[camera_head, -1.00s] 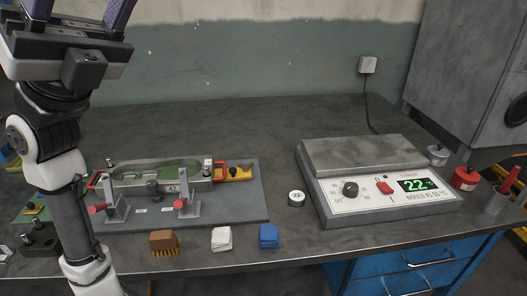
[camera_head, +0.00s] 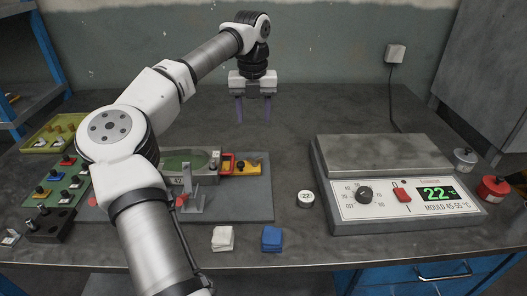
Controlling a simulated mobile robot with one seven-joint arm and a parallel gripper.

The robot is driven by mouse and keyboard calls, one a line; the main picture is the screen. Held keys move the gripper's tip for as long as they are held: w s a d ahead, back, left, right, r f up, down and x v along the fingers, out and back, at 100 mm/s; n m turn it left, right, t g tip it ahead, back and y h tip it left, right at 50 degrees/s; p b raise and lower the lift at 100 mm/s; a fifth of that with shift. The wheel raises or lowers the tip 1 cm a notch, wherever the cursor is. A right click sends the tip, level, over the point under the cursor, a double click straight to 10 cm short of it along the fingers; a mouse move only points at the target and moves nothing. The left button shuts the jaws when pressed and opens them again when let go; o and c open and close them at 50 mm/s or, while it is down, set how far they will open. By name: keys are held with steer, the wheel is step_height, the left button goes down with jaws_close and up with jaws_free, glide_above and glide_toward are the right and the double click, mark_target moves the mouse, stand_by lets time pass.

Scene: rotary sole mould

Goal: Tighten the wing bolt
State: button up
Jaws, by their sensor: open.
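The mould fixture (camera_head: 205,180) lies on a dark grey base plate (camera_head: 252,200) at the left middle of the bench, with a green sole shape (camera_head: 185,160) in it. My arm crosses in front and hides its left part. I cannot make out the wing bolt for certain; a small upright fitting (camera_head: 214,158) stands at the mould's right end, beside a red bracket (camera_head: 228,164) and a yellow block (camera_head: 247,167). A grey clamp post (camera_head: 188,190) with a red tip stands in front. My gripper (camera_head: 253,108) is open and empty, pointing down above the bench behind the fixture.
A hot plate (camera_head: 385,155) with a display reading 22 stands at the right. A round 22 disc (camera_head: 305,199), a white cloth (camera_head: 223,238) and a blue cloth (camera_head: 271,239) lie in front. A green parts board (camera_head: 62,187) is at the left. The back middle is clear.

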mark_target(255, 160)
step_height(255, 160, down, 14)
steer(key=p, duration=0.3)
steer(key=shift+r, duration=0.2)
steer(key=c, duration=0.7)
